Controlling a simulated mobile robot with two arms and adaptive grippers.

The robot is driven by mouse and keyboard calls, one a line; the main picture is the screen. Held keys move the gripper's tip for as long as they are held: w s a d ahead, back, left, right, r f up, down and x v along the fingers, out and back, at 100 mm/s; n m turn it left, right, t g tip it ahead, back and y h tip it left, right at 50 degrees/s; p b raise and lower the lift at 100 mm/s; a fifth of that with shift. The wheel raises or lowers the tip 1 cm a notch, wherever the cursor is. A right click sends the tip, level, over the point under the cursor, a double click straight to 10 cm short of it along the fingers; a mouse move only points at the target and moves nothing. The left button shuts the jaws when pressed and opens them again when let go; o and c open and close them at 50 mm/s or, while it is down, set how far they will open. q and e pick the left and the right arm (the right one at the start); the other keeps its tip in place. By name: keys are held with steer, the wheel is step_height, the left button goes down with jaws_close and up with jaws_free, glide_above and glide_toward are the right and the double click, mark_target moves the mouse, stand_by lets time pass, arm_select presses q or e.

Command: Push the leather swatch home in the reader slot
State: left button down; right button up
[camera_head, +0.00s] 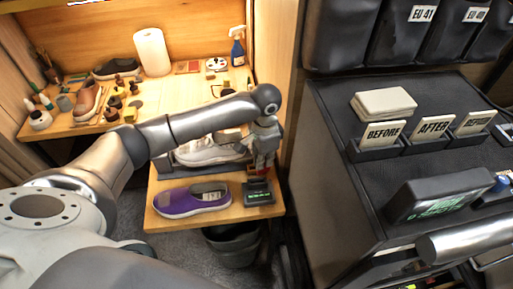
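The reader (259,195) is a small dark box with a green lit display, at the right end of a low wooden shelf. My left gripper (263,166) points down directly above it, with its fingertips close to the reader's top. A small dark red piece (265,173), perhaps the leather swatch, shows at the fingertips, just above the reader. It is too small to tell whether the fingers are shut on it or how deep it sits in the slot. My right gripper is not in view.
A purple shoe (192,200) lies left of the reader on the shelf (215,222), with a pale sneaker (208,152) behind. A bin (232,245) stands below.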

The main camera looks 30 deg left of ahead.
arm_select(q)
steer(key=w+a+f+m+p, duration=0.2)
steer(key=a+m, duration=0.1)
steer(key=shift+f, duration=0.4)
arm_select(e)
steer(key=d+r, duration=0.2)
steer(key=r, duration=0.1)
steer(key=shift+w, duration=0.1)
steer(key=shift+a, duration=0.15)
arm_select(q)
steer(key=shift+s+f+b, duration=0.1)
steer(key=shift+f+b, duration=0.95)
steer(key=shift+f, duration=1.85)
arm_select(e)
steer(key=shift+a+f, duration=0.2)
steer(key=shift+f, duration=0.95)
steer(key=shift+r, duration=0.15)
arm_select(q)
steer(key=shift+p, duration=0.4)
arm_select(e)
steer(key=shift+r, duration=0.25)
